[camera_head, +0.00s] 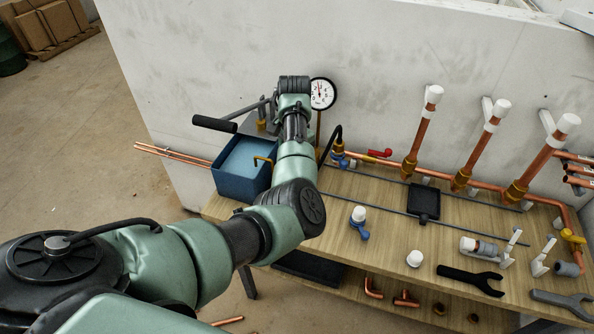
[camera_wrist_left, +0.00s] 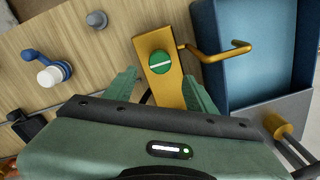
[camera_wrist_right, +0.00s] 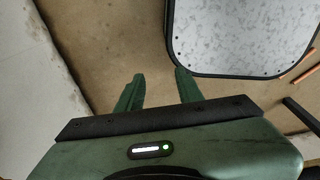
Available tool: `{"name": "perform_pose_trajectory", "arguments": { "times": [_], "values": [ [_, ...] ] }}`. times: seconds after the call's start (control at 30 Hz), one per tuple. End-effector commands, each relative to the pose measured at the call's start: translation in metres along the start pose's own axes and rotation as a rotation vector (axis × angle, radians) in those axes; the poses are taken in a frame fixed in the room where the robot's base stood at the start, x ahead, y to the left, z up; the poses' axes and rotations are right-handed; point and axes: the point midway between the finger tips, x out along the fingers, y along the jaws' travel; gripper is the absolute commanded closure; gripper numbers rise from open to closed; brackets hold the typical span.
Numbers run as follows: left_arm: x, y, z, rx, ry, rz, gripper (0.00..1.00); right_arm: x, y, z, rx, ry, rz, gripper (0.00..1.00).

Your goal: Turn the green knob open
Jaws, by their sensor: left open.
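The green knob (camera_wrist_left: 160,62), round with a white line across it, sits on a brass valve body (camera_wrist_left: 163,88) in the left wrist view. A bent brass spout (camera_wrist_left: 222,52) leads from this body over a blue tank. My left gripper (camera_wrist_left: 159,77) is open, with one finger on each side of the brass body. The knob lies between and slightly beyond the fingertips; I cannot tell whether they touch it. In the head view my left arm hides the knob. My right gripper (camera_wrist_right: 159,74) is open and empty above the floor.
The blue tank (camera_head: 234,182) stands at the bench's left end, with a black-handled lever pump (camera_head: 215,124). A gauge (camera_head: 321,94), copper pipes (camera_head: 410,160) and loose fittings occupy the bench (camera_head: 340,240). A speckled grey panel (camera_wrist_right: 243,35) is near my right gripper.

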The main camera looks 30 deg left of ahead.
Motion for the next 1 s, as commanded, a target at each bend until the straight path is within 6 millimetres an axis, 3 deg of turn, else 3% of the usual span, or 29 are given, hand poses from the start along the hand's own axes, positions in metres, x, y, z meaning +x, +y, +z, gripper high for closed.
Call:
{"name": "perform_pose_trajectory", "arguments": {
  "times": [0.3,0.5,0.77,0.97,1.0],
  "values": [
    [0.05,0.0,0.001,-0.001,-0.003,0.002,0.44,-0.012,-0.004,0.03,-0.001,-0.043,-0.004,0.64],
    [0.066,0.0,0.001,0.0,-0.001,0.001,0.44,-0.012,-0.002,0.021,-0.001,-0.032,-0.003,0.64],
    [0.068,0.0,0.001,-0.001,-0.001,0.001,0.44,-0.011,0.0,0.007,-0.002,-0.011,-0.001,0.64],
    [0.068,0.0,0.001,-0.001,-0.001,0.001,0.97,-0.012,-0.001,0.011,-0.002,-0.015,-0.002,0.64],
    [0.068,0.0,0.001,-0.001,-0.001,0.001,1.0,-0.012,-0.001,0.011,-0.002,-0.016,-0.002,0.64]
  ]
}}
